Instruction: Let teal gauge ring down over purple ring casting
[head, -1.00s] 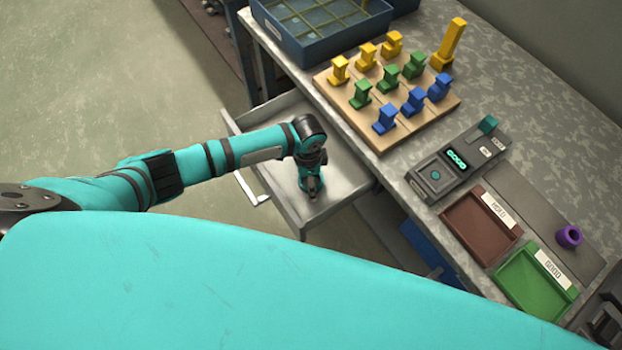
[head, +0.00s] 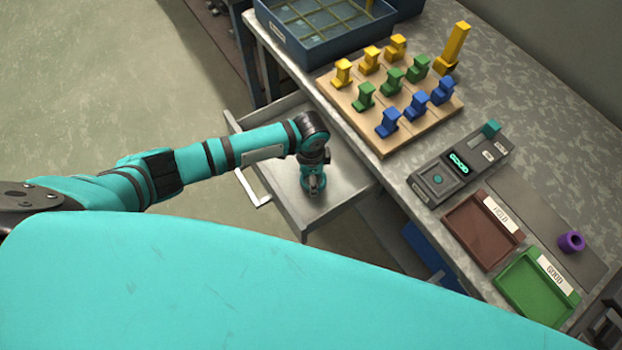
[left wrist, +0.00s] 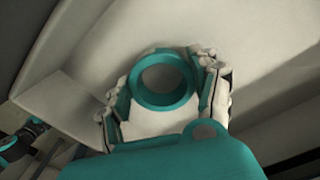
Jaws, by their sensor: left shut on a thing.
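The teal gauge ring (left wrist: 164,102) sits between the two fingers of my left gripper (left wrist: 165,82) in the left wrist view, its open hole facing the camera. My left gripper is shut on it. In the head view my left gripper (head: 313,184) points down over the open grey drawer, and the ring cannot be made out clearly there. The purple ring casting (head: 566,246) stands on the bench at the far right, behind the green tray and well away from my left gripper. I cannot make out my right gripper.
The open drawer (head: 281,201) juts from the bench. On the bench are a wooden board (head: 375,137) with yellow, green and blue pieces, a blue bin (head: 313,52), a grey gauge device (head: 432,190), a brown tray (head: 463,248) and a green tray (head: 511,300).

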